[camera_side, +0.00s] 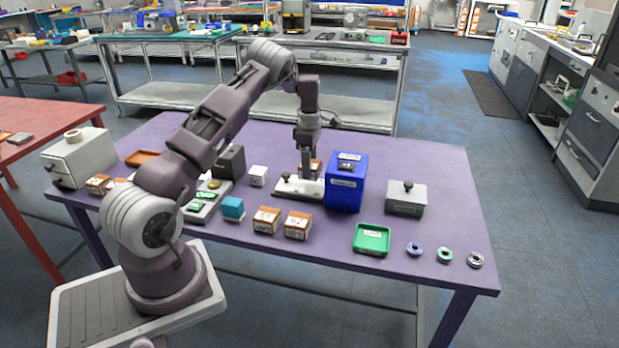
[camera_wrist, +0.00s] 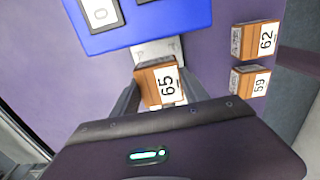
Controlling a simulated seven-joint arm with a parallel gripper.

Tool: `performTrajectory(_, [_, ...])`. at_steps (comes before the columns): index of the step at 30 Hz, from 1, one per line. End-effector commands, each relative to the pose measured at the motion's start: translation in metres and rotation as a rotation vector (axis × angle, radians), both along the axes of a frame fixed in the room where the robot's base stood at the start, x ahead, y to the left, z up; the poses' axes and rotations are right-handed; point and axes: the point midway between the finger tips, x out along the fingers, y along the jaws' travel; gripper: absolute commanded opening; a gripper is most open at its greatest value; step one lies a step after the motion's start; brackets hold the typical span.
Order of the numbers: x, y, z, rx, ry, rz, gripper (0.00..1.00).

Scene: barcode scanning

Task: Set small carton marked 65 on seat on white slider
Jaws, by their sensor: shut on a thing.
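The small carton marked 65 (camera_wrist: 160,84) is brown with a white label and sits between the fingers of my gripper (camera_wrist: 164,90). In the side view my gripper (camera_side: 308,158) is shut on this carton (camera_side: 315,167), over the white slider (camera_side: 290,187). The slider lies flat beside the blue box, with a dark knob at its left end. Part of a pale plate (camera_wrist: 160,46) shows beyond the carton in the wrist view. The carton and gripper hide the seat, so I cannot tell whether the carton touches it.
The tall blue box (camera_side: 347,190) stands close to the right of my gripper. Two other cartons, marked 62 (camera_wrist: 257,40) and 59 (camera_wrist: 250,81), stand on the purple table. A green tray (camera_side: 371,239) and a grey box (camera_side: 406,199) are farther right.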

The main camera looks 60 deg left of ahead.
Motion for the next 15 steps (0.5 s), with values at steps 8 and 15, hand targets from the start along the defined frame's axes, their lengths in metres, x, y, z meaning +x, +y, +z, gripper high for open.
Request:
performTrajectory(8, [0.000,0.000,-0.038,0.001,0.001,0.000,0.05])
performTrajectory(15, [0.000,0.000,-0.039,0.001,0.001,0.000,0.05])
